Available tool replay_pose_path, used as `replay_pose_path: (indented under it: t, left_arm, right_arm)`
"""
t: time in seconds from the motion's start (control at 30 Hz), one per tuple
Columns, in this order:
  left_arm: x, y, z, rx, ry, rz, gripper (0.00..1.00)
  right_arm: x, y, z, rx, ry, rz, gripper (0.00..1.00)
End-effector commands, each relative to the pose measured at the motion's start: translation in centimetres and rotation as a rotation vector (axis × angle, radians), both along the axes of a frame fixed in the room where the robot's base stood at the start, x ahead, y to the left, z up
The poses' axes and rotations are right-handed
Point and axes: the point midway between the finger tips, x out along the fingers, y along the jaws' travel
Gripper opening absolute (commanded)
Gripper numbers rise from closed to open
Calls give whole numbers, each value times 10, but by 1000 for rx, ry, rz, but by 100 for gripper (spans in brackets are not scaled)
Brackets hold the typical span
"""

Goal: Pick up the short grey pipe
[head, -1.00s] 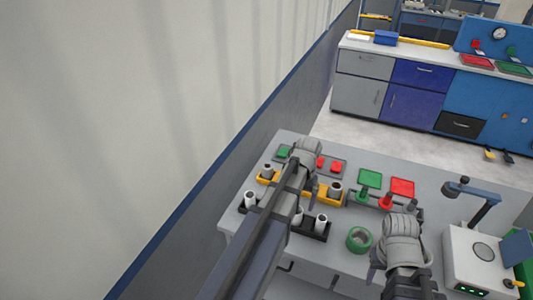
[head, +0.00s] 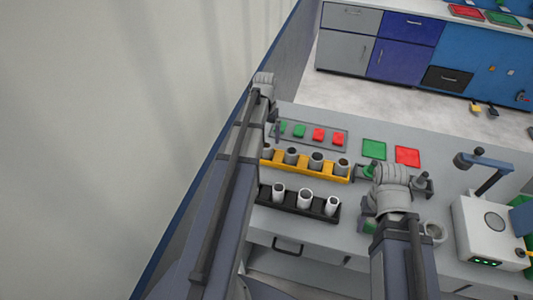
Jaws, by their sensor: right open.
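Short grey pipes stand upright in a yellow rack (head: 300,170), and the rightmost grey pipe (head: 341,164) is near my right gripper. Which one is the task's pipe I cannot tell. My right gripper (head: 396,176) is open, to the right of the yellow rack, with its fingers spread left and right. I see no pipe held in it. My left gripper (head: 273,118) is at the table's far left end, by the button panel. It is small and partly hidden by my arm, so its jaws are unclear.
A black rack (head: 265,197) in front holds paler pipes (head: 305,195). Green (head: 374,149) and red (head: 407,156) pads lie behind. A white device (head: 490,230) stands right.

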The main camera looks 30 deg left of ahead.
Motion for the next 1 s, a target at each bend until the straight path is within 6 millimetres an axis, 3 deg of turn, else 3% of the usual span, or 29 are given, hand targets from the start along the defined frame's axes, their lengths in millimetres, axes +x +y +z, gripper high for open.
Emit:
replay_pose_path:
  t: [0.03, 0.37, 0.73, 1.0]
  left_arm:
    - [0, 0, -9, 0, 0, 0, 98]
    - [1, -1, -17, 0, 0, -1, 98]
    - [2, -5, -60, 0, 0, -1, 98]
    - [2, -5, -61, 0, 0, -1, 98]
  right_arm:
    - [0, 0, -9, 0, 0, 0, 50]
    - [0, 0, -17, 0, 0, 0, 50]
    - [0, 0, -60, 0, 0, 0, 50]
    - [0, 0, -61, 0, 0, 0, 50]
